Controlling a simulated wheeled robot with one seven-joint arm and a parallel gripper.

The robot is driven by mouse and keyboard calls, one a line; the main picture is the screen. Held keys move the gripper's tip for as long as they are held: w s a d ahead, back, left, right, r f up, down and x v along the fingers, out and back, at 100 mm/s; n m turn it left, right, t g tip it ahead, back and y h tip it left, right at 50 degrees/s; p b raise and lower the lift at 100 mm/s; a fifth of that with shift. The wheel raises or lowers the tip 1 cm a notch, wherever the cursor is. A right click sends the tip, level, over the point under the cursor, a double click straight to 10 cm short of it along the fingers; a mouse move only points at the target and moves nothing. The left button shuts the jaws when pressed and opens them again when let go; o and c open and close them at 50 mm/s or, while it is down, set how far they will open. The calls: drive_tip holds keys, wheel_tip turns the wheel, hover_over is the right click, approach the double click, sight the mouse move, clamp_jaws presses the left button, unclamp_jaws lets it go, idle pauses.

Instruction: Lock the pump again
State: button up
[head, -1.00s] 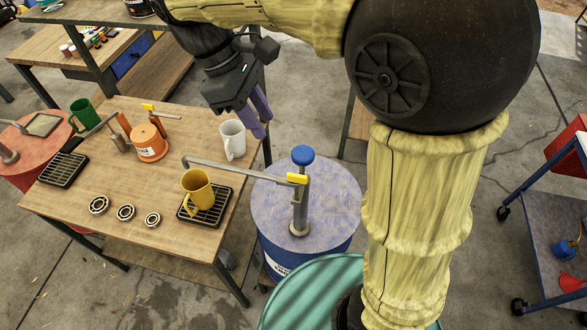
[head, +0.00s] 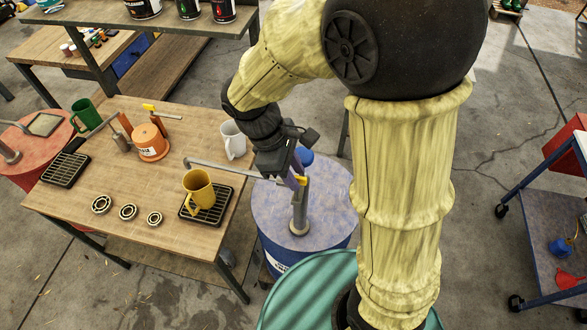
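The pump (head: 299,215) stands upright on a blue drum (head: 330,205). Its long grey spout reaches left over the workbench, above a yellow mug (head: 199,187) on a black grate (head: 222,196). A small yellow part (head: 303,182) sits at the pump's head, partly hidden by my gripper. The blue knob (head: 304,157) on top shows only in part behind my gripper. My gripper (head: 297,178) points down at the pump head, close to the yellow part. I cannot tell whether it touches it, or whether the fingers are open or shut.
The workbench (head: 100,170) holds a white mug (head: 233,140), an orange can (head: 150,142), a green mug (head: 85,114) and several bearing rings (head: 128,212). A green drum (head: 310,300) stands in front. A cart (head: 555,220) is at right; the floor between is clear.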

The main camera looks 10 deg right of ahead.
drive_tip(key=shift+f, duration=0.15)
clamp_jaws()
idle(0.4)
drive_tip(key=m+g+p, duration=0.1)
drive_tip(key=m, duration=0.2)
drive_tip(key=shift+w+d+y, duration=0.1)
drive_tip(key=shift+y, duration=0.3)
drive_tip(key=m+g+y+p, duration=0.1)
drive_tip(key=m, duration=0.3)
drive_tip(key=shift+p, duration=0.35)
drive_tip(key=m+y, duration=0.1)
drive_tip(key=m, duration=0.1)
drive_tip(key=m+y+p, duration=0.1)
drive_tip(key=m, duration=0.2)
drive_tip(key=shift+w+d+g, duration=0.1)
drive_tip(key=shift+d+g, duration=0.1)
drive_tip(key=shift+g, duration=0.2)
drive_tip(key=m+y, duration=0.1)
drive_tip(key=m, duration=0.2)
drive_tip(key=m+y+p, duration=0.1)
drive_tip(key=m, duration=0.2)
drive_tip(key=shift+d, duration=0.1)
